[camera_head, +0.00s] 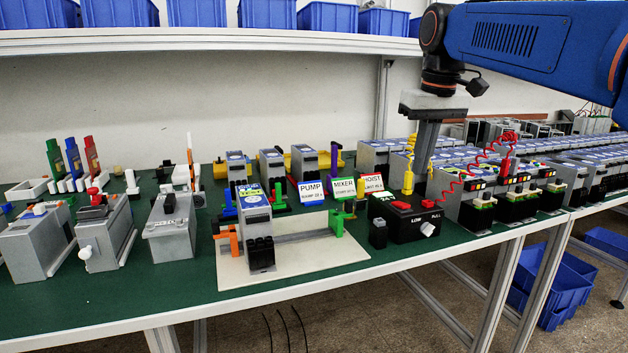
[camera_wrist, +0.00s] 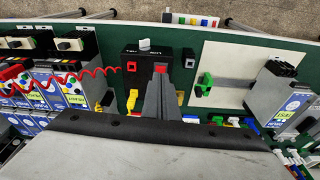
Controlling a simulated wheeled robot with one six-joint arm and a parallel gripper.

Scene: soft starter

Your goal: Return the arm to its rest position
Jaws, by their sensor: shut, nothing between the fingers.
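My gripper (camera_head: 420,182) points down over the green bench, above and behind the black test box (camera_head: 418,222) with the red button and white knob. Its two grey fingers are together with nothing between them. In the wrist view the shut fingers (camera_wrist: 161,80) overlap the black box (camera_wrist: 136,63) and hide part of it. My blue arm (camera_head: 530,38) reaches in from the upper right. A red coiled lead (camera_head: 455,188) and a yellow probe (camera_head: 408,178) are close beside the fingers; I cannot tell whether they touch.
Rows of grey soft starters (camera_head: 480,205) stand to the right. A cream plate (camera_head: 330,253) with a clamp fixture holds one unit. Label cards (camera_head: 312,191) stand behind. A shelf with blue bins (camera_head: 327,17) runs above the bench. Open air lies above the bench's left half.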

